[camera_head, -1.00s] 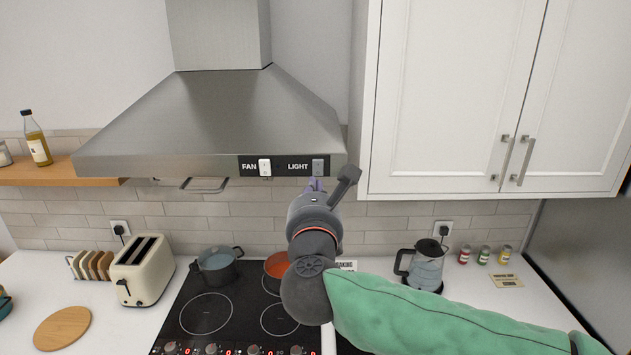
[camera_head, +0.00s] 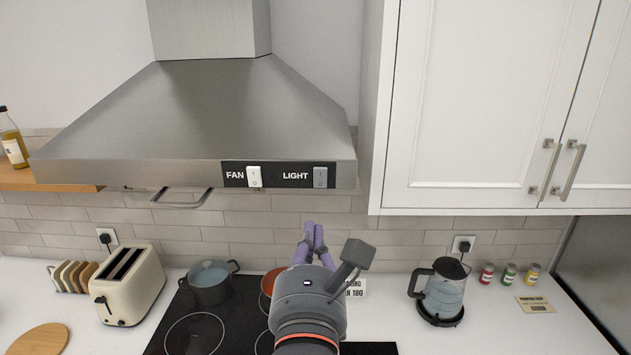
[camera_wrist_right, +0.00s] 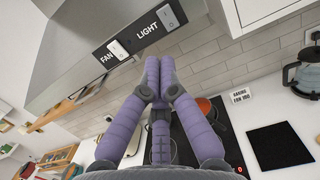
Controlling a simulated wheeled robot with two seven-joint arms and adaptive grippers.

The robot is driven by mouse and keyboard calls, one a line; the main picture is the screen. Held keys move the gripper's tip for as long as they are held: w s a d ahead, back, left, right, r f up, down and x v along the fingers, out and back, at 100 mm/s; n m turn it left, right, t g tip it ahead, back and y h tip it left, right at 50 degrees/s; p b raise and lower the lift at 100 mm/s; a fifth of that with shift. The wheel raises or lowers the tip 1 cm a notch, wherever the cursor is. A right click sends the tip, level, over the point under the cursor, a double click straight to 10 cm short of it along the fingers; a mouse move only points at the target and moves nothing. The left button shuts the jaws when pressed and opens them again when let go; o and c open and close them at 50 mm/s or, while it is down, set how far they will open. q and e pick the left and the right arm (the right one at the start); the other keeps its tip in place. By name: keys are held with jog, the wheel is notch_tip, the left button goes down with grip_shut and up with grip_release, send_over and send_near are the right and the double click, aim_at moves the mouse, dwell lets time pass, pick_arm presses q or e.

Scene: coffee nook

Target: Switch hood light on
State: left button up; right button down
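The range hood (camera_head: 200,110) has a black label strip on its front edge. The grey LIGHT switch (camera_head: 320,177) is at the strip's right end, and the white FAN switch (camera_head: 254,177) is left of it. The wrist view also shows the LIGHT switch (camera_wrist_right: 167,17) and FAN switch (camera_wrist_right: 118,49). My right gripper (camera_head: 314,228) points up below the hood, under the LIGHT switch and apart from it in the picture. Its purple fingers (camera_wrist_right: 153,66) are together, with nothing seen between them. I cannot tell whether the light is lit. My left gripper is out of view.
A white cabinet (camera_head: 480,100) hangs right of the hood. A hood rail (camera_head: 182,203) sticks out below the front edge.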

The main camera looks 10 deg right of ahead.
aim_at(316, 173)
jog(key=p+x, duration=0.2)
jog(key=x, duration=1.2)
jog(key=shift+w+p, duration=0.1)
jog(key=shift+p, duration=0.3)
jog(key=shift+d, duration=0.1)
